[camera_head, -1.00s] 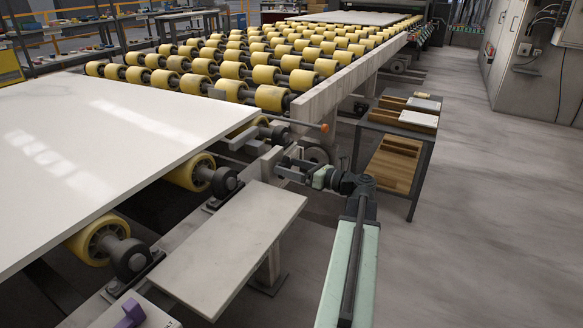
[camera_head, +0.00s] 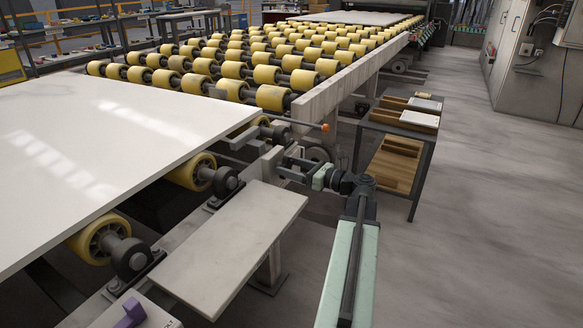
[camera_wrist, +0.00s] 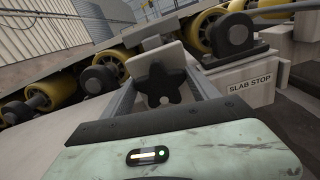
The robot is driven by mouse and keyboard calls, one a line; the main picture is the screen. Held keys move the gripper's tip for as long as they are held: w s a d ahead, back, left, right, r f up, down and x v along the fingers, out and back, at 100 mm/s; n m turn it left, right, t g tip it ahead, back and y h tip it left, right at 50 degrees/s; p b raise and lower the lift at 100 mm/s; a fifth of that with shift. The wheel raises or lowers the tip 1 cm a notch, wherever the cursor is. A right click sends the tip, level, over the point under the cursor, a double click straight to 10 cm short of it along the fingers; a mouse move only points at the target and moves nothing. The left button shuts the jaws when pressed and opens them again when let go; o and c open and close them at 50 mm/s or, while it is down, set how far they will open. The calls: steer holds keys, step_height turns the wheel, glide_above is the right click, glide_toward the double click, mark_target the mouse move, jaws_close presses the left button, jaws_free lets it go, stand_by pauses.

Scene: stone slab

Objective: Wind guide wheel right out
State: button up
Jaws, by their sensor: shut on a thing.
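My gripper (camera_head: 286,170) reaches in from the right of the head view, beside the roller table's near side. In the wrist view its two fingers (camera_wrist: 163,85) stand either side of a dark star-shaped knob (camera_wrist: 163,82) and are shut on it. A pale plate (camera_wrist: 150,62) sits right behind the knob. In the head view the fingers mostly hide the knob.
A white slab (camera_head: 100,150) lies on yellow rollers at left. A "SLAB STOP" label (camera_wrist: 250,85) is right of the knob. A grey ledge (camera_head: 235,235) lies in front. A cart (camera_head: 400,125) with wooden trays stands behind right. The floor at right is clear.

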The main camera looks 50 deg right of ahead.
steer(key=n, duration=0.5)
steer(key=shift+a, duration=0.2)
steer(key=n, duration=0.5)
steer(key=shift+s+a+f, duration=0.1)
steer(key=shift+f, duration=0.05)
steer(key=n, duration=0.6)
steer(key=n+b, duration=0.1)
steer(key=n, duration=0.3)
steer(key=shift+a+f, duration=0.15)
steer(key=shift+f, duration=0.15)
steer(key=o, duration=1.3)
steer(key=shift+o, duration=0.2)
steer(key=shift+s, duration=0.1)
